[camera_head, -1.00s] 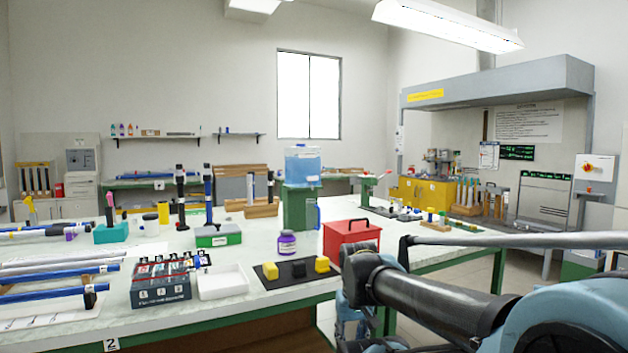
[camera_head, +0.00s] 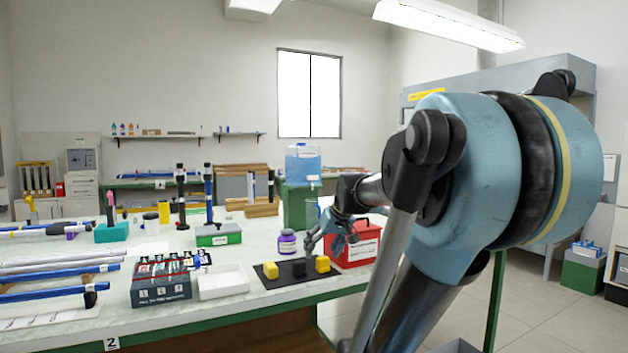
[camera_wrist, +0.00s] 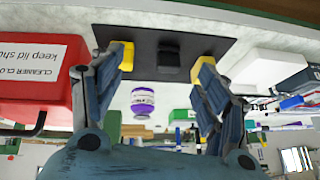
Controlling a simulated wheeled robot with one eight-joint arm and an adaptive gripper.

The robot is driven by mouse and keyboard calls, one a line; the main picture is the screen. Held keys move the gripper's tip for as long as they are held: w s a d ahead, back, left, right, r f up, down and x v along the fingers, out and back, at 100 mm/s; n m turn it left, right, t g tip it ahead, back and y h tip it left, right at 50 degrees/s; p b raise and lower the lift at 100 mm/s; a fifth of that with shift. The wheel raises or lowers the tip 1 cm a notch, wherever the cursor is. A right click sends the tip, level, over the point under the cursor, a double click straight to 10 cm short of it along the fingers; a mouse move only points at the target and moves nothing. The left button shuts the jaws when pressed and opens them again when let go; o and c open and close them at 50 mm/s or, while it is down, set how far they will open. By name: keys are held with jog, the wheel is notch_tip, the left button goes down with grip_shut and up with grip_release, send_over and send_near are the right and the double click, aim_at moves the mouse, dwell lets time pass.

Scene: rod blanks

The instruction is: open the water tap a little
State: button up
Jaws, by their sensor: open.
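A blue water container (camera_head: 303,165) with a white label stands on a green stand (camera_head: 297,205) at the back of the table. Its tap is too small to make out in the head view and I cannot see it in the wrist view. My gripper (camera_head: 328,245) is open and empty. It hangs over the table, in front of the stand and beside the red box. In the wrist view, which is upside down, my gripper (camera_wrist: 160,65) has its fingers spread wide above the black mat.
A red box (camera_head: 352,243) stands right of a purple-labelled jar (camera_head: 287,242). A black mat (camera_head: 300,283) holds yellow and black blocks. A white tray (camera_head: 222,283) and a box of packets (camera_head: 160,283) lie left. Rods lie at the far left.

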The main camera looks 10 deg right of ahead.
jog(key=w+d+r+n+t+y, duration=0.1)
jog(key=w+r+t, duration=0.1)
jog(key=w+r, duration=0.65)
jog(key=w+d+r+t, duration=0.15)
jog(key=w+r, duration=0.35)
jog(key=w, duration=0.6)
jog(key=t, duration=0.4)
send_near(313, 178)
jog(key=r+x, duration=0.1)
jog(key=x, duration=0.8)
jog(key=shift+w+d, duration=0.15)
jog(key=shift+w, duration=0.15)
jog(key=shift+g, duration=0.25)
jog(key=shift+c, duration=0.3)
jog(key=c, duration=1)
